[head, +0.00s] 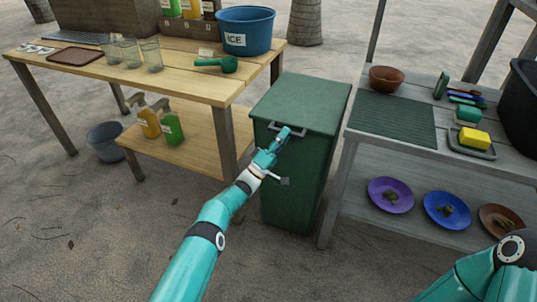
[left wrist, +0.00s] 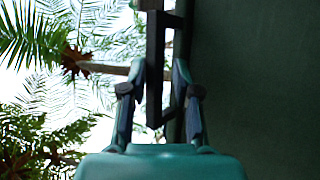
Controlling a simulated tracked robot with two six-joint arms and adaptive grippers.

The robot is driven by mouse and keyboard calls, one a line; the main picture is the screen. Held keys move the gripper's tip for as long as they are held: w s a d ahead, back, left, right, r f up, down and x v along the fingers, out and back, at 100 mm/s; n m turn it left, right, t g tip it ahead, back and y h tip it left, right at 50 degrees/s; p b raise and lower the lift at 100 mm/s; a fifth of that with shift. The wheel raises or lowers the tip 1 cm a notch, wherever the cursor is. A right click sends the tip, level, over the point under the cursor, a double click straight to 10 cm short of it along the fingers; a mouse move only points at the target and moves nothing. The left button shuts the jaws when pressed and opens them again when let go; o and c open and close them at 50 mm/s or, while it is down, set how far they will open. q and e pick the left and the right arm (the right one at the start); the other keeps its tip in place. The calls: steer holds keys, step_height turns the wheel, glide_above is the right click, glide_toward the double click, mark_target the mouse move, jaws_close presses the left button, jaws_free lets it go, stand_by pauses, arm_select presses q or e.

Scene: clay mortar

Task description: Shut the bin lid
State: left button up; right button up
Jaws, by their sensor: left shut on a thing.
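The green bin (head: 295,195) stands upright between the two tables. Its green lid (head: 305,98) lies across the top, and I see no clear gap under it. In the left wrist view, the fingers (left wrist: 155,85) close around the dark bar of the handle (left wrist: 154,60), beside a dark green surface. My right arm shows at the bottom right, but its gripper is out of view.
A wooden table (head: 180,80) with glasses and a blue ice tub (head: 245,30) stands left of the bin. A grey table (head: 350,150) with a green mat (head: 393,118), bowl and sponges stands close on the right. The sand in front is clear.

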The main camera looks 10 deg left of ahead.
arm_select(q)
steer(key=v, duration=1.1)
steer(key=shift+f, duration=0.35)
steer(key=shift+s+a, duration=0.1)
steer(key=s+d+f+g+y, duration=0.1)
steer(key=s+d+f+g, duration=1)
steer(key=d+f+g, duration=0.3)
steer(key=s+a+f+m+g+y, duration=0.1)
steer(key=s+a+f+g+y, duration=0.15)
steer(key=s, duration=0.45)
steer(key=s+a+f+g+y, duration=0.1)
steer(key=s+f+g+y, duration=0.25)
steer(key=s, duration=0.45)
steer(key=s+a+f+m+g+y, duration=0.1)
steer(key=s+f+g+y, duration=0.1)
steer(key=s+f, duration=0.35)
steer(key=s+a+r+m+t+y, duration=0.2)
steer(key=s+a+r+y, duration=0.15)
steer(key=s+r, duration=0.35)
step_height(320, 180, up, 25)
steer(key=s+p, duration=0.1)
steer(key=p, duration=2.5)
steer(key=shift+s+a+t, duration=0.2)
steer(key=shift+a+t, duration=0.1)
